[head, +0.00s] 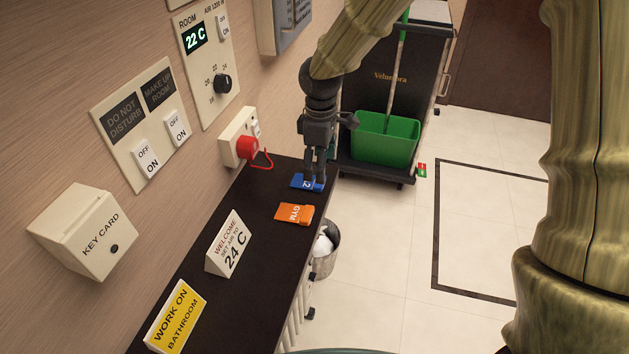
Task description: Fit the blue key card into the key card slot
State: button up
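The blue key card (301,183), with white print on it, is at the far end of the dark shelf. My gripper (317,178) points down at the card's right part, and its fingers partly cover it. The fingers look close together, but I cannot tell whether they grip the card or only stand over it. The key card slot is a cream wall box (82,232) marked KEY CARD, at the left, with a dark round spot on its front.
An orange card (294,213) lies just in front of the blue one. A WELCOME 24 C sign (229,246) and a yellow WORK ON BATHROOM sign (175,318) stand on the dark shelf (262,280). A red plug (247,149) juts from the wall near my gripper.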

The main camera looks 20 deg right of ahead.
jog(key=shift+w+d+f+p, duration=0.1)
jog(key=shift+d+f+p, duration=0.05)
jog(key=shift+f, duration=1.3)
jog(key=shift+w+d+f+p, duration=0.1)
jog(key=shift+f+p, duration=0.05)
jog(key=shift+f, duration=1.3)
jog(key=c, duration=0.9)
